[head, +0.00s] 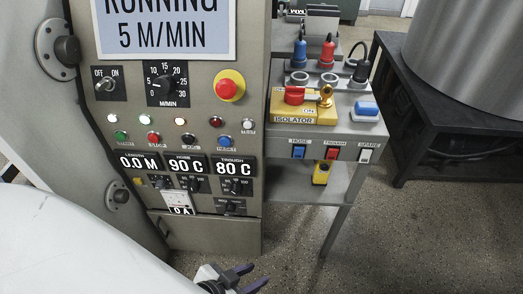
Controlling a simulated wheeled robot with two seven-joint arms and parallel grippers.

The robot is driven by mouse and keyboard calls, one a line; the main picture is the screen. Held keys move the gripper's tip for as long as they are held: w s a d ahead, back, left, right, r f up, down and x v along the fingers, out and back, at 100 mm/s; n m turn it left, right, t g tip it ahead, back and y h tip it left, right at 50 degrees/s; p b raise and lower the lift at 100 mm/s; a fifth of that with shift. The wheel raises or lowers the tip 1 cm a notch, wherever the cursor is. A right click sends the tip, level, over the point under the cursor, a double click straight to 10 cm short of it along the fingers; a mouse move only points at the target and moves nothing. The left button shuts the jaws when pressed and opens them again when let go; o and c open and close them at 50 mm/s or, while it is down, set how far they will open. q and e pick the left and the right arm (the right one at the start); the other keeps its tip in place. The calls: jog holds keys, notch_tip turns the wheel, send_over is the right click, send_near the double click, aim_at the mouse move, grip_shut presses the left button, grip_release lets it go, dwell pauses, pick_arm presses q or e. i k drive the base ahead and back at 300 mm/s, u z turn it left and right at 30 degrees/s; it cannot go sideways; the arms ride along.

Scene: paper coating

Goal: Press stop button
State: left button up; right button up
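The control panel (190,110) fills the left of the head view. A row of push buttons on it has a green one (120,136), a red one (154,138), a black one (188,140) and a blue one (224,142); their small labels are hard to read. A larger red mushroom button (229,84) sits on a yellow round plate at the panel's upper right. My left gripper (258,275) is at the bottom edge, below and in front of the panel, its purple fingers apart and empty. It touches no button. My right gripper is out of view.
The display (165,25) reads "RUNNING 5 M/MIN". Indicator lamps, knobs and readouts surround the buttons. Right of the panel stands a metal table (345,185) with a yellow isolator box (300,108) and coloured plugs. A dark stand (440,110) holds a large drum. Floor is clear at lower right.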

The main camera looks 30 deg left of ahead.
aim_at(153, 138)
jog(key=z, duration=0.8)
jog(key=i, duration=0.7)
jog(key=u, duration=2.7)
